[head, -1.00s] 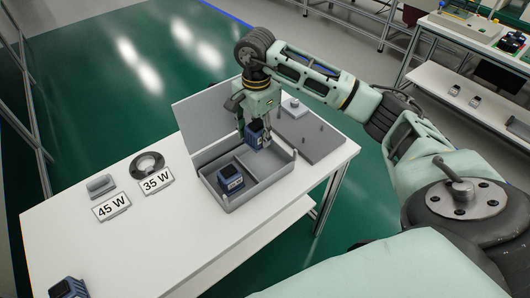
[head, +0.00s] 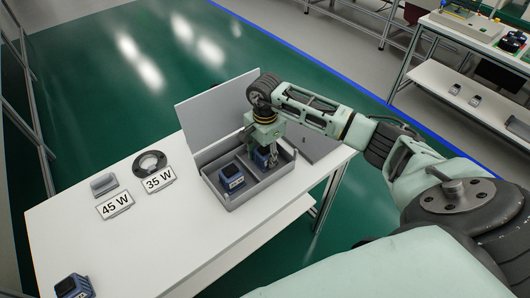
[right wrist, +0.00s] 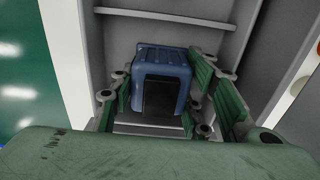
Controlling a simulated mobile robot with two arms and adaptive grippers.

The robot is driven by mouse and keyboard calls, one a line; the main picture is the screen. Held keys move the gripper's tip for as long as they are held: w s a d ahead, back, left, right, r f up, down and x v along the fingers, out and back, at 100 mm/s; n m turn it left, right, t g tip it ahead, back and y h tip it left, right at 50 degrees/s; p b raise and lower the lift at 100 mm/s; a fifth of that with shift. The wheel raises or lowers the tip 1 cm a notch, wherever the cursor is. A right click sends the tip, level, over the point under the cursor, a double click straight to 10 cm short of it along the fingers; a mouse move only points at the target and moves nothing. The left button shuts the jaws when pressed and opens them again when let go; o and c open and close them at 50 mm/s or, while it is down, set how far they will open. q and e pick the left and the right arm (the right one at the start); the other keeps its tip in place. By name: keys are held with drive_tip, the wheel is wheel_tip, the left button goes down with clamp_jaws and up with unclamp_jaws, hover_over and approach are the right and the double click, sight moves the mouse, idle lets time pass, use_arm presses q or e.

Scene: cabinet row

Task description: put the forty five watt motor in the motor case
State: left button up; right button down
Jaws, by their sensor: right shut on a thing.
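The motor case (head: 237,203) is a grey open box on the white table, with its lid (head: 212,112) raised at the back and a divider inside. One blue motor (head: 231,177) sits in its left compartment. My right gripper (head: 267,160) is shut on a second blue motor (head: 259,157), low in the right compartment. In the right wrist view this blue motor (right wrist: 162,73) is between the green fingers, with grey case walls around it. I cannot tell whether it touches the case floor. My left gripper is out of view.
A 45 W sign (head: 115,205) stands by a grey part (head: 104,184), and a 35 W sign (head: 159,179) by a dark ring (head: 150,162). Another blue motor (head: 74,287) is at the near left. The table between is clear.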

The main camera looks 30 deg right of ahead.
drive_tip(key=shift+f, duration=0.1)
drive_tip(key=c, duration=1)
unclamp_jaws()
drive_tip(key=shift+r, duration=0.35)
wheel_tip(320, 180, up, 12)
drive_tip(key=shift+f+b, duration=0.15)
drive_tip(key=shift+b, duration=0.9)
